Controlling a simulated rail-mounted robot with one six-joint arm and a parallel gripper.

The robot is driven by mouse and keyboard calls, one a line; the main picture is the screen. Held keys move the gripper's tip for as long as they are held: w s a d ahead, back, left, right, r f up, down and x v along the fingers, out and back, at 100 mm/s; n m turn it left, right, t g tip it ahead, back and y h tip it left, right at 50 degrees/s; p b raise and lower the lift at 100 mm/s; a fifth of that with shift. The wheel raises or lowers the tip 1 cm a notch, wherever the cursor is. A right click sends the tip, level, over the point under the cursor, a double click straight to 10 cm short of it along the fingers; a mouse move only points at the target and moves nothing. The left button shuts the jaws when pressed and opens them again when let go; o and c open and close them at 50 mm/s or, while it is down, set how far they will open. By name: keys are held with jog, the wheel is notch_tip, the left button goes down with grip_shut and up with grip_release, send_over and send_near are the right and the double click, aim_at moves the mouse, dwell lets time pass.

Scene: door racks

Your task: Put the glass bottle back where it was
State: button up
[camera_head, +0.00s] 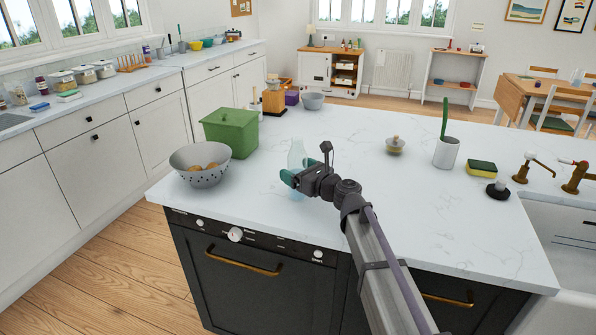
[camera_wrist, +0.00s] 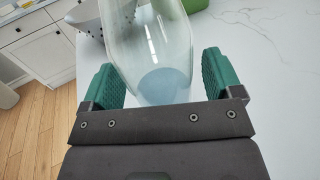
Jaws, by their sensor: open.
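The glass bottle (camera_head: 297,154) is clear and stands upright on the white marble island top, partly hidden behind my gripper in the head view. My gripper (camera_head: 291,178) is at its lower part. In the wrist view the bottle (camera_wrist: 158,50) rises between the two green finger pads of my gripper (camera_wrist: 162,80), which are open. A gap shows on the right of the bottle; on the left the pad is close to the glass, and I cannot tell whether it touches.
A grey colander (camera_head: 201,165) holding round brown items and a green lidded box (camera_head: 230,131) stand left of the bottle. A small lidded jar (camera_head: 395,145), a white pot (camera_head: 446,153) and a sponge (camera_head: 481,168) stand to the right. The island middle (camera_head: 345,130) is clear.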

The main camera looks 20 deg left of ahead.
jog(key=v, duration=1.2)
jog(key=shift+s+r, duration=0.1)
jog(key=shift+r, duration=0.1)
